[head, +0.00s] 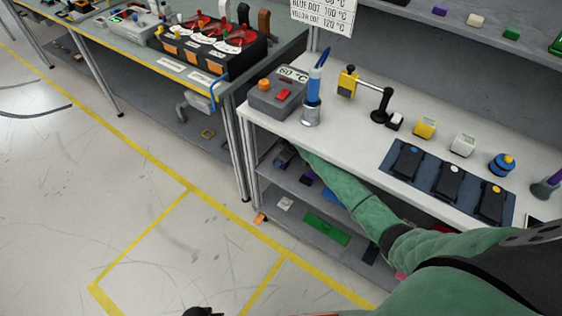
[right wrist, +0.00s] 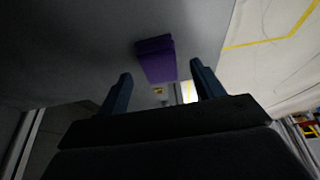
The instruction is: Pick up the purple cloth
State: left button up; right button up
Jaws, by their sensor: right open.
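The purple cloth (right wrist: 156,61) shows in the right wrist view as a folded, block-like purple piece on a grey surface. It lies ahead of my right gripper (right wrist: 161,76), in line with the gap between the two fingers. The fingers are apart with nothing held between them. In the head view my right arm reaches in under the white tabletop toward the lower shelf, and its gripper cannot be made out there. A small purple item (head: 306,176) shows on that shelf; I cannot tell if it is the same cloth.
The white tabletop (head: 350,130) above my forearm carries a grey control box (head: 276,97), a blue-handled tool (head: 314,90) and a dark blue mat (head: 420,172) with black devices. A green piece (head: 326,229) lies on the lower shelf. The floor at left is clear.

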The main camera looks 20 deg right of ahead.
pick_arm(q)
jog(key=shift+s+f, duration=0.15)
jog(key=shift+f, duration=0.3)
pick_arm(e)
jog(key=shift+w+a+f, duration=0.15)
jog(key=shift+w+f, duration=0.05)
jog(key=shift+f, duration=0.5)
jog(key=c, duration=1.1)
jog(key=shift+o, duration=0.2)
jog(key=shift+r, duration=0.1)
